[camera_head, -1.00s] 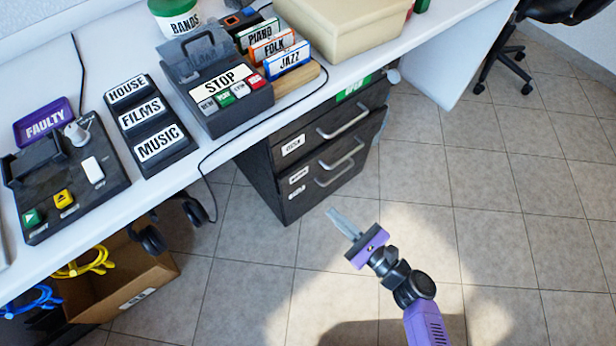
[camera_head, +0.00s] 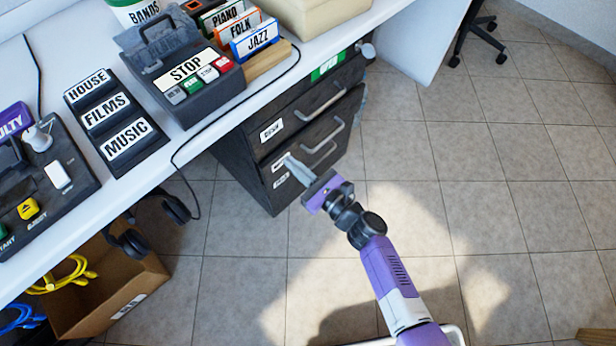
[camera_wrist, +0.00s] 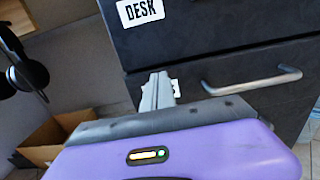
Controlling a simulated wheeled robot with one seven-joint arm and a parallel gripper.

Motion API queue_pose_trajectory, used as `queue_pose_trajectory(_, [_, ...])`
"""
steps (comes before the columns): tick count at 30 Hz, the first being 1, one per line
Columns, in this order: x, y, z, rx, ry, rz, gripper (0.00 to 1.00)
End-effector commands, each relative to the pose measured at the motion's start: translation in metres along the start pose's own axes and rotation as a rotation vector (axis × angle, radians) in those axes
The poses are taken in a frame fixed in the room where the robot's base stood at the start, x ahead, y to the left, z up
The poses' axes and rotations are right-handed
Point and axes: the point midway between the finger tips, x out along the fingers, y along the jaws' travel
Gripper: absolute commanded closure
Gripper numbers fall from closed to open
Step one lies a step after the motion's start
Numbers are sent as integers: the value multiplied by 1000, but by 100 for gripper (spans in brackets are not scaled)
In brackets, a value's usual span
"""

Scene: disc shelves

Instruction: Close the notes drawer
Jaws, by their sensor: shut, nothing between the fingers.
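A dark drawer unit (camera_head: 262,185) stands under the desk, with white labels and grey bar handles. The top drawer's label (camera_head: 271,130) reads DESK, also in the wrist view (camera_wrist: 140,12). The drawer below it (camera_head: 338,122) stands out a little past the top one; its handle (camera_wrist: 252,82) shows in the wrist view. Its label is mostly hidden behind my fingers, and I cannot read NOTES on any drawer. My gripper (camera_head: 292,163) is shut and empty, fingers pointing at that drawer's front near its label (camera_wrist: 158,92). I cannot tell whether they touch it.
The white desk (camera_head: 190,150) above holds a STOP button box (camera_head: 195,85), a HOUSE, FILMS and MUSIC rack (camera_head: 115,118) and a cream box (camera_head: 320,12). A cardboard box (camera_head: 110,290) and headphones (camera_head: 130,243) are at lower left.

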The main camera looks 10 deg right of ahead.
Motion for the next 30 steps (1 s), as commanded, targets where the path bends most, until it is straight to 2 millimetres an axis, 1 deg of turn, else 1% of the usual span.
queue_pose_trajectory(1, [6, 0, -1, 0, -1, 0, 100])
queue_pose_trajectory(6, [16, 0, 0, 0, 0, -1, 100])
queue_pose_trajectory(17, [18, 0, 0, 0, 1, -1, 100])
queue_pose_trajectory(20, [24, 0, -2, -1, 0, -1, 100])
queue_pose_trajectory(24, [41, -1, -2, 0, -1, -1, 100])
queue_pose_trajectory(30, [44, 0, 0, -1, 2, -2, 100])
